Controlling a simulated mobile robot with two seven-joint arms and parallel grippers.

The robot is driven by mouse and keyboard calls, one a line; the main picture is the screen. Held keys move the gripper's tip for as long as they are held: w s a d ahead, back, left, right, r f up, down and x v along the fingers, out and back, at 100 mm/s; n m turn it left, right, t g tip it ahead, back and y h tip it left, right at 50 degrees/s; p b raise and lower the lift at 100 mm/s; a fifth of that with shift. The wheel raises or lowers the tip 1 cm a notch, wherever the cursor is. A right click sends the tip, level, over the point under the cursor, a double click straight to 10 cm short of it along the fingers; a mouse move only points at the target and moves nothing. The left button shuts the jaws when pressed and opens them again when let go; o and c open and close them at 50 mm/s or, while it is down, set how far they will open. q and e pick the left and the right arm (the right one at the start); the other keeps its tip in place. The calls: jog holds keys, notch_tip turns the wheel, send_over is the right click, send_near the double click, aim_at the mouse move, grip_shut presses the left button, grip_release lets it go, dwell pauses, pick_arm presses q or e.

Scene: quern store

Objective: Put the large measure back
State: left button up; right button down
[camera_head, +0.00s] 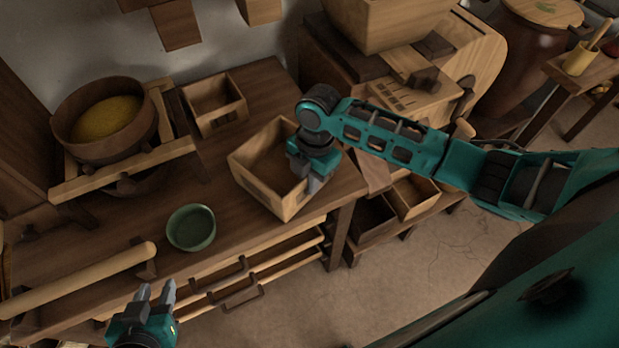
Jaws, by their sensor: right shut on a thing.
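The large measure (256,190) is an open, empty-looking square wooden box at the right end of the wooden table. My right gripper (314,184) is shut on its right-hand wall and hides part of that side. I cannot tell whether the box's base touches the table top. A smaller open wooden box (213,120) stands behind it to the left. My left gripper (156,291) is at the bottom left, in front of the table, with its two fingers apart and nothing between them.
A green bowl (191,229) stands near the table's (178,190) front edge. A round wooden tub (128,143) with yellow contents sits on a frame at the left. A long wooden roller (85,278) lies in front. Open boxes (415,196) sit on a low shelf to the right.

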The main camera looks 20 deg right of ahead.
jog(key=shift+f, duration=0.15)
jog(key=c, duration=1.1)
grip_release()
jog(key=shift+c, duration=0.2)
jog(key=r, duration=0.4)
jog(key=d+r, duration=0.1)
jog(key=r, duration=0.7)
jog(key=shift+w+d, duration=0.15)
jog(key=shift+w, duration=0.15)
